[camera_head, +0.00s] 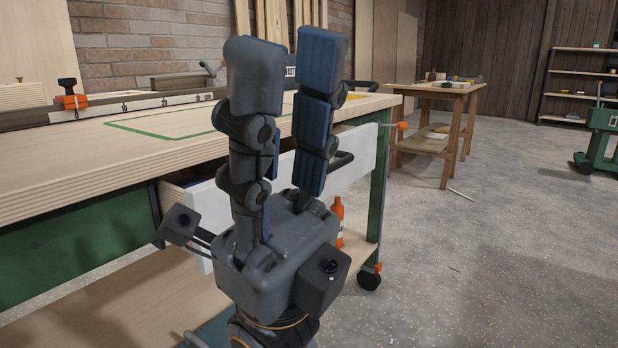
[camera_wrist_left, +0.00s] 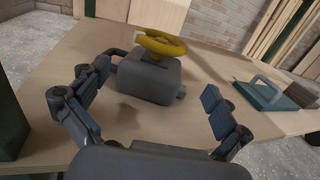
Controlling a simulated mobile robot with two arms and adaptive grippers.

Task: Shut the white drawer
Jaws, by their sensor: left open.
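The white drawer (camera_head: 361,152) sits under the workbench top (camera_head: 100,170) in the head view. Its front stands out from the bench, with a dark gap showing behind it at the left. A dark handle (camera_head: 342,161) is on its front. My right gripper (camera_head: 288,72) points up in front of the drawer and hides its middle. Its two fingers are apart with nothing between them; I cannot tell whether it touches the drawer. In the left wrist view my left gripper (camera_wrist_left: 155,82) is open and empty above a wooden tabletop. The drawer is not recognisable there.
In the left wrist view a grey device with a yellow wheel (camera_wrist_left: 162,44) stands between and beyond the fingers, and a teal tool (camera_wrist_left: 268,94) lies at the right. An orange bottle (camera_head: 338,215) stands below the drawer. Open floor (camera_head: 490,250) lies to the right.

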